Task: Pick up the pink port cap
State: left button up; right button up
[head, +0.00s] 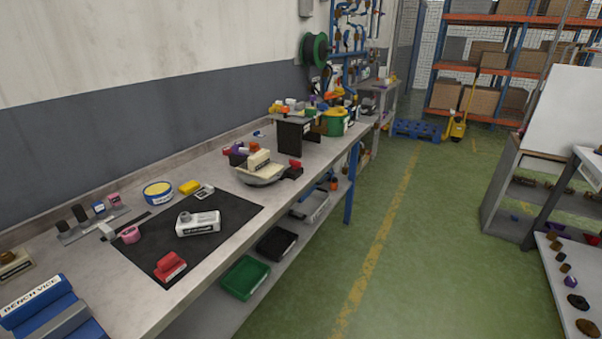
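A small round pink piece (130,235) lies at the left edge of the black mat (226,215) on the workbench in the head view. A second, smaller pink piece (114,198) stands at the right end of a grey rack (92,228) near the wall. Both are small here, and I cannot tell for sure which is the pink port cap. Neither of my grippers shows in this view.
A white labelled device (198,222) and a red block (170,267) sit on the mat. A yellow-topped tub (158,192) stands behind it. A blue bench vice (42,308) fills the near left corner. The green floor (430,235) right of the bench is clear.

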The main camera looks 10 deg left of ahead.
aim_at(130, 235)
jog(key=u, duration=1.7)
